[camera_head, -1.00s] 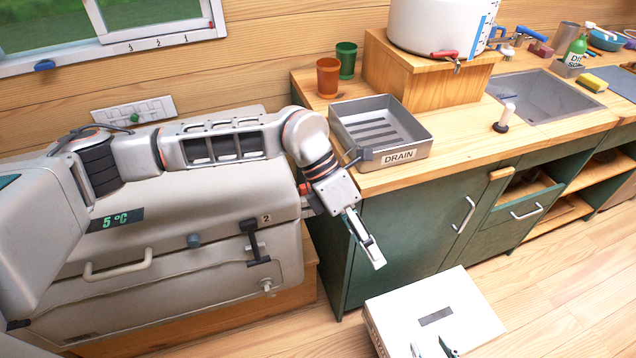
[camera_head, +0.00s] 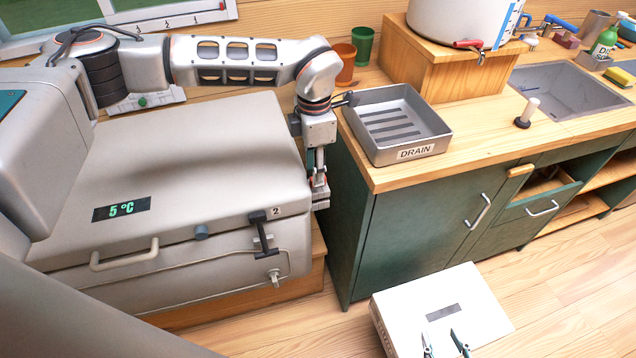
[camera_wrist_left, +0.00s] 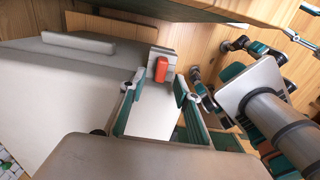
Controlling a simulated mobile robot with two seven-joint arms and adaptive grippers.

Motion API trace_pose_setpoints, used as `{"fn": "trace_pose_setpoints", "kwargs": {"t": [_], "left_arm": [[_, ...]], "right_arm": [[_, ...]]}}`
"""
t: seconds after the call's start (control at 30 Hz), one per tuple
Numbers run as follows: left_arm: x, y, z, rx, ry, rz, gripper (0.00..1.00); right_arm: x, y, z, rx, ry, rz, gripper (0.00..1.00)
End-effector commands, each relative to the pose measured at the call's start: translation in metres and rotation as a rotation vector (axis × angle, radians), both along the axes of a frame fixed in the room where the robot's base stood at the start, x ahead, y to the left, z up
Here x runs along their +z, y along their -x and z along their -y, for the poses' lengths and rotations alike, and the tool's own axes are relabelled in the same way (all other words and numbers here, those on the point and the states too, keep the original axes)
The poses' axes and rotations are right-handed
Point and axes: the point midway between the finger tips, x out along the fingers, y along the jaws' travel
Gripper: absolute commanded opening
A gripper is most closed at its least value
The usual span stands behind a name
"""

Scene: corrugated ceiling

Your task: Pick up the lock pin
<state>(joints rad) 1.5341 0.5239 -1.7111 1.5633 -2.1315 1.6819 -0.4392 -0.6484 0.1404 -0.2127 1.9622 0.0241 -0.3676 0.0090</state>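A small red piece (camera_wrist_left: 161,69), which may be the lock pin, sits upright on a grey bracket (camera_wrist_left: 152,55) at the edge of the grey cooler (camera_head: 190,165). My left gripper (camera_head: 319,190) points down beside the cooler's right end. In the left wrist view its two fingers (camera_wrist_left: 158,92) are apart and empty, with the red piece just beyond and between their tips.
The cooler's front has a latch (camera_head: 262,232), a handle (camera_head: 124,255) and a valve (camera_head: 273,277). The green cabinet (camera_head: 410,230) stands close to its right, with a drain tray (camera_head: 440,140) on top. A white box (camera_head: 480,290) lies on the floor.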

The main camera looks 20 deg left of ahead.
Motion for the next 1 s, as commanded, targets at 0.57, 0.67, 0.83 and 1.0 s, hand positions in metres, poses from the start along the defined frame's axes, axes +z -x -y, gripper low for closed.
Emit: {"fn": "trace_pose_setpoints", "kwargs": {"t": [0.57, 0.67, 0.83, 1.0], "left_arm": [[-0.028, 0.0, 0.002, 0.0, 0.001, 0.0, 0.11], [-0.028, 0.0, 0.002, 0.0, 0.001, 0.0, 0.0], [-0.028, 0.0, 0.002, 0.0, 0.001, 0.0, 0.0], [-0.027, 0.0, 0.002, 0.0, 0.002, 0.0, 0.0]], "right_arm": [[0.0, 0.0, 0.0, -0.001, -0.001, 0.0, 0.4], [0.0, 0.0, 0.0, -0.001, -0.001, 0.0, 0.4], [0.0, 0.0, 0.0, -0.001, -0.001, 0.0, 0.4], [0.0, 0.0, 0.0, -0.001, -0.001, 0.0, 0.4]]}}
